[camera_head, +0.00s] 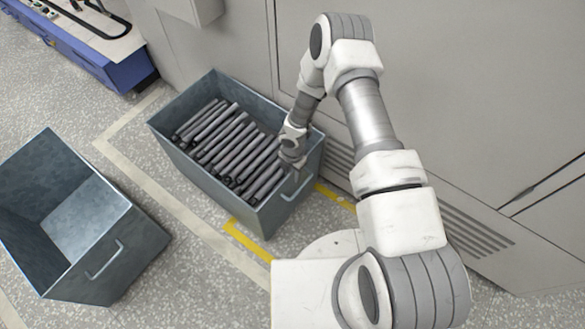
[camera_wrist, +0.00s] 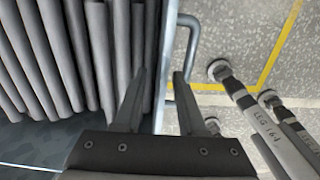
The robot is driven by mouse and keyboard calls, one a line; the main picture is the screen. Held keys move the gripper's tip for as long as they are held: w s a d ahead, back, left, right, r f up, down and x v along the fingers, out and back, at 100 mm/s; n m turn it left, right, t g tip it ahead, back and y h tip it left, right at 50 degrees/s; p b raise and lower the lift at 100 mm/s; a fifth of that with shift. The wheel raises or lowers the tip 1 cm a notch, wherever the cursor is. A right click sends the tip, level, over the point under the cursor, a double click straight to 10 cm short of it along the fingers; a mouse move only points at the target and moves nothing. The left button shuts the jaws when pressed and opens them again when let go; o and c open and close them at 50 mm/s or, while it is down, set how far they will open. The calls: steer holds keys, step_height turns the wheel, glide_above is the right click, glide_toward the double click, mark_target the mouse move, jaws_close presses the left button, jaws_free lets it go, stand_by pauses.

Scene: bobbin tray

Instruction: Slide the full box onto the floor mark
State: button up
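The full box (camera_head: 213,186) is a grey-blue metal bin holding several dark grey rods (camera_head: 232,146). It stands on the floor beside the grey cabinet. A bar handle (camera_head: 299,188) is on its end wall nearest me; the handle also shows in the wrist view (camera_wrist: 186,19). My gripper (camera_head: 297,165) is at that end wall. In the wrist view its fingers (camera_wrist: 160,73) are apart, one on each side of the wall's rim; whether they touch it I cannot tell. The floor mark is yellow lines (camera_head: 246,241) around the box's near end, partly hidden.
An empty metal box (camera_head: 110,262) stands at the left, apart from the full box. A pale line (camera_head: 170,199) runs on the floor between them. The grey cabinet (camera_head: 430,100) closes off the right side. A blue-sided machine (camera_head: 118,70) is at the upper left.

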steer(key=shift+f, duration=0.8)
jaws_close()
stand_by(1.0)
